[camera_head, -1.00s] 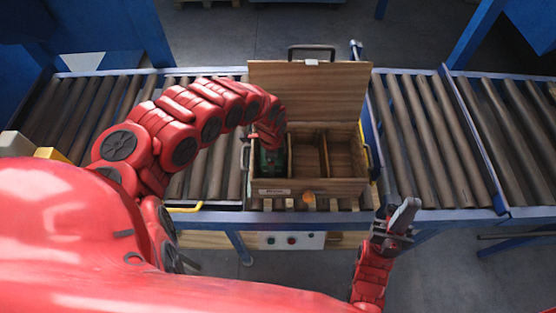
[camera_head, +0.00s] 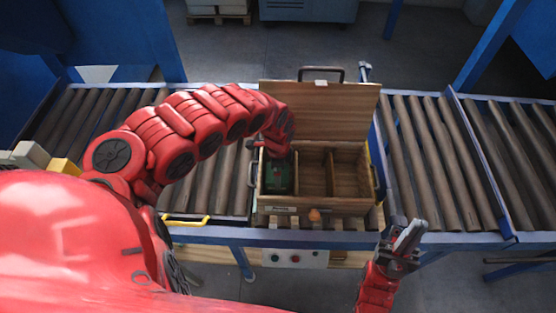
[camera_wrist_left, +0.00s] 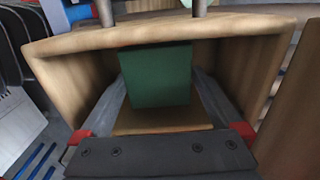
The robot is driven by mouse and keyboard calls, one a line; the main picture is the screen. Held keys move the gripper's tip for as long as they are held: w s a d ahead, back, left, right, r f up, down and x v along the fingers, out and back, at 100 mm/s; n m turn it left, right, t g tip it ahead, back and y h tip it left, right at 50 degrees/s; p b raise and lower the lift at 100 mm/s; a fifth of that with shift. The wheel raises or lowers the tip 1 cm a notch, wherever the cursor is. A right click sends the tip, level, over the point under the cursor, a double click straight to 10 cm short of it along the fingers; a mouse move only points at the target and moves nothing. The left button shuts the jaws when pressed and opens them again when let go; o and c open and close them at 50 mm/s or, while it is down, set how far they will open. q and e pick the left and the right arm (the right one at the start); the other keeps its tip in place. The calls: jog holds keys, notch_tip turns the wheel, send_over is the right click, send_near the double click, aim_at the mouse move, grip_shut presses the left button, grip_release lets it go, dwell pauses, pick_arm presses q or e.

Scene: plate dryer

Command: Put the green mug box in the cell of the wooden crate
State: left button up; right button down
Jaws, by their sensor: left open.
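The green mug box (camera_head: 277,177) stands in the left cell of the wooden crate (camera_head: 317,207), and its lower part is hidden by the crate's front wall in the head view. In the left wrist view the green mug box (camera_wrist_left: 157,76) is between wooden walls, above a bare strip of cell floor (camera_wrist_left: 160,121). My left gripper (camera_wrist_left: 160,82) reaches into this cell, open, with a finger on each side of the box. Its fingers are hidden in the head view. My right gripper (camera_head: 408,240) is empty, in front of the conveyor and right of the crate.
The crate's lid (camera_head: 320,108) stands open at the back. The middle cell (camera_head: 314,172) and right cell (camera_head: 349,175) look empty. Roller conveyor (camera_head: 440,160) runs to both sides. A control panel (camera_head: 295,258) is below the crate. Pale and yellow blocks (camera_head: 40,157) are at far left.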

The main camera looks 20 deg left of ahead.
pick_arm(q)
notch_tip(320, 180, up, 8)
jog(key=p, duration=0.4)
jog(key=shift+f, duration=0.1)
jog(key=shift+f, duration=0.1)
